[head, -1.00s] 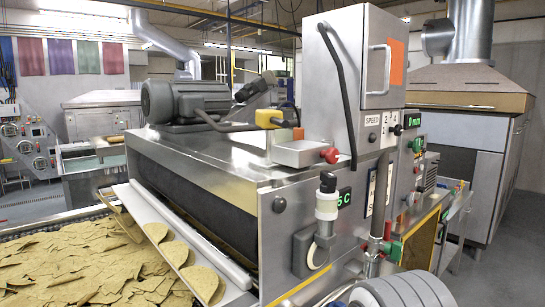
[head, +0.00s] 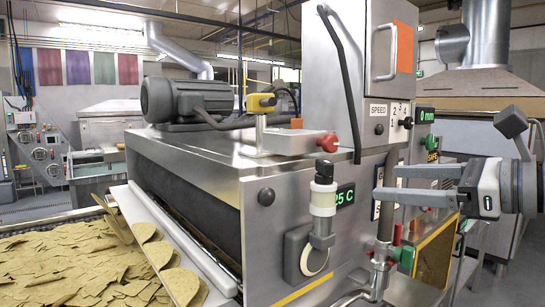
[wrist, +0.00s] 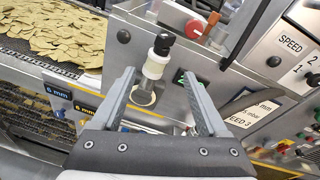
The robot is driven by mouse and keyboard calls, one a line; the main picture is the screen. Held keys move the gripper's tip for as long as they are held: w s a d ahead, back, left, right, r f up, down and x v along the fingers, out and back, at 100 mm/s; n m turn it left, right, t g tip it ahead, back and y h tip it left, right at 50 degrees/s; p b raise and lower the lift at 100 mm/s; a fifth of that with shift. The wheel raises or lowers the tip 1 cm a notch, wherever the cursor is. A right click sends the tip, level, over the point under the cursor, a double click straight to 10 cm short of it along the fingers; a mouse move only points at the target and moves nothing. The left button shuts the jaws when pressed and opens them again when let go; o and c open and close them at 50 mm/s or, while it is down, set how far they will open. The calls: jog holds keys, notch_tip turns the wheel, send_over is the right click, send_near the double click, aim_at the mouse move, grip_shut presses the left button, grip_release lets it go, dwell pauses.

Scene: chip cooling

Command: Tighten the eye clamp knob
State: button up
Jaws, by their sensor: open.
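A black knob (head: 325,171) sits on top of a white, upright cylindrical sensor body (head: 322,199) on the machine's front panel; I take it for the eye clamp knob. A bracket with a pale ring (head: 312,257) is below it. In the wrist view the black knob (wrist: 163,43) shows just beyond the fingertips, above the white body (wrist: 155,65). My gripper (head: 386,182) is open and empty, to the right of the knob in the head view, fingers pointing left. In the wrist view my gripper's fingers (wrist: 158,73) stand wide apart, with the white body seen between them.
A red knob (head: 328,142) on a grey box and a bent black rod (head: 345,70) are above. A vertical pipe with red and green valve handles (head: 401,253) stands below my gripper. A chip conveyor (head: 60,270) lies at left.

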jog(key=d+r+m+t, duration=0.2)
jog(key=d+r, duration=0.1)
jog(key=d, duration=0.1)
jog(key=p, duration=0.2)
send_near(333, 145)
jog(key=shift+m, duration=0.3)
jog(key=x, duration=0.9)
jog(key=shift+w+r, duration=0.1)
grip_shut()
